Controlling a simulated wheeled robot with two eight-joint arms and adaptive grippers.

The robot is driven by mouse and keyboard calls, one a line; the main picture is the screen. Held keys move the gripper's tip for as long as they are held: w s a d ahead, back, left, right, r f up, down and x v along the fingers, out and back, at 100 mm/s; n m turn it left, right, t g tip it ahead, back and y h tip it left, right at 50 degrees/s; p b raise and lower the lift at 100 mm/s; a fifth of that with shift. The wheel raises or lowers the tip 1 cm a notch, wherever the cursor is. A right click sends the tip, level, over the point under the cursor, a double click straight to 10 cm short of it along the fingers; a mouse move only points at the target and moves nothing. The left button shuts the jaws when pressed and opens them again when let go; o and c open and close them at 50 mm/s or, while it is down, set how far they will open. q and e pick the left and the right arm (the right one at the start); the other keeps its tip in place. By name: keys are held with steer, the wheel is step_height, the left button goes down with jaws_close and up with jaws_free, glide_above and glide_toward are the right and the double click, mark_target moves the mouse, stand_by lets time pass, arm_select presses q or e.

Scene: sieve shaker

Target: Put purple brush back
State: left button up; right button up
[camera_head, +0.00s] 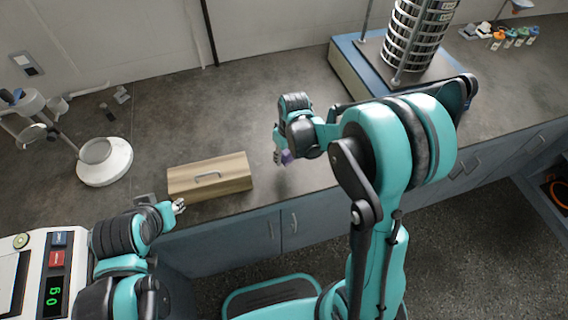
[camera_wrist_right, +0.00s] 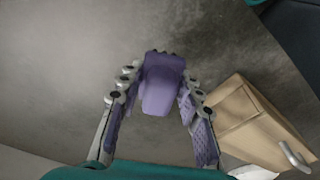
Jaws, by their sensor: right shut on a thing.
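The purple brush (camera_wrist_right: 161,88) is between the fingertips of my right gripper (camera_wrist_right: 160,70) in the right wrist view. The gripper is shut on it and holds it over the grey counter. In the head view my right gripper (camera_head: 281,154) is right of the wooden box, with a small purple patch of the brush (camera_head: 286,157) showing. Most of the brush is hidden there. My left gripper (camera_head: 179,206) is low at the left, in front of the box; its fingers are too small to judge.
The closed wooden box (camera_head: 222,174) with a metal handle sits near the counter's front edge; it also shows in the right wrist view (camera_wrist_right: 247,125). A sieve stack (camera_head: 415,40) stands at the back right. A white round-based stand (camera_head: 105,165) is at the left. The counter's middle is clear.

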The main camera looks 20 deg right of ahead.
mark_target(284, 161)
step_height(284, 161, down, 4)
steer(key=shift+w+f+b, duration=0.1)
steer(key=shift+f+b, duration=0.05)
steer(key=shift+b, duration=0.8)
steer(key=o, duration=0.6)
steer(key=shift+f, duration=0.1)
steer(key=o, duration=0.4)
